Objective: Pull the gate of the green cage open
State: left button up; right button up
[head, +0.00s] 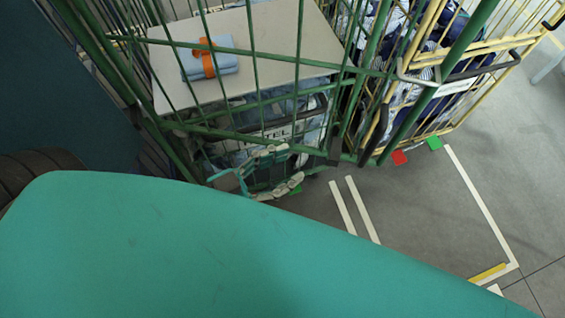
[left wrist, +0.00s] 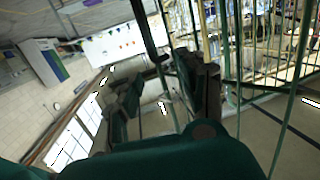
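The green cage (head: 345,95) stands at the top of the head view, and its barred green gate crosses in front of a pale shelf. My left gripper (head: 292,166) is low in front of the gate, left of the gate's thick corner post. Its two fingers are apart, pointing right, and nothing shows clasped between them. In the left wrist view the dark fingers (left wrist: 160,88) are also spread, with a thin green bar of the cage passing between or behind them; I cannot tell which. My right gripper is in neither view.
A folded blue cloth with an orange strap (head: 208,60) lies on the pale shelf (head: 275,35). A yellow cage (head: 470,50) with striped bags stands close on the right. White floor lines (head: 480,195) mark clear floor at lower right.

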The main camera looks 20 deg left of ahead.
aim_at(486, 8)
jog(key=k+l, duration=0.1)
jog(key=l, duration=0.3)
jog(key=l+u, duration=0.15)
jog(key=l, duration=0.25)
jog(key=k+l, duration=0.2)
jog(key=l, duration=0.2)
